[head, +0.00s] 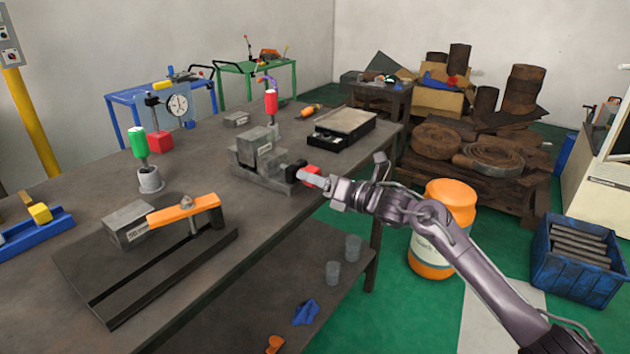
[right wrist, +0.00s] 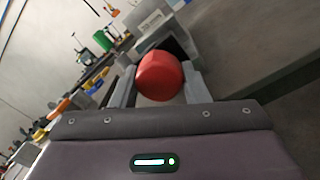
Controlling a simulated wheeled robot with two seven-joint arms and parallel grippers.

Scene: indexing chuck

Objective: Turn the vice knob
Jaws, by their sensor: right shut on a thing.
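The grey vice (head: 258,160) stands on the workbench near its right edge, with a grey block in it. Its red knob (head: 308,171) faces right, on a dark collar at the end of the vice. My right gripper (head: 312,179) reaches in from the right and is shut on the knob. In the right wrist view the round red knob (right wrist: 160,76) sits between my two grey fingers, which partly hide its sides. The vice body (right wrist: 158,25) shows behind it. My left gripper is in neither view.
The workbench (head: 85,205) also holds a clamp with an orange bar (head: 184,208), a green-handled tool (head: 138,142), a red-handled tool (head: 271,102) and a black-sided plate (head: 345,122). An orange drum (head: 440,228) and a blue crate (head: 577,262) stand on the floor at right.

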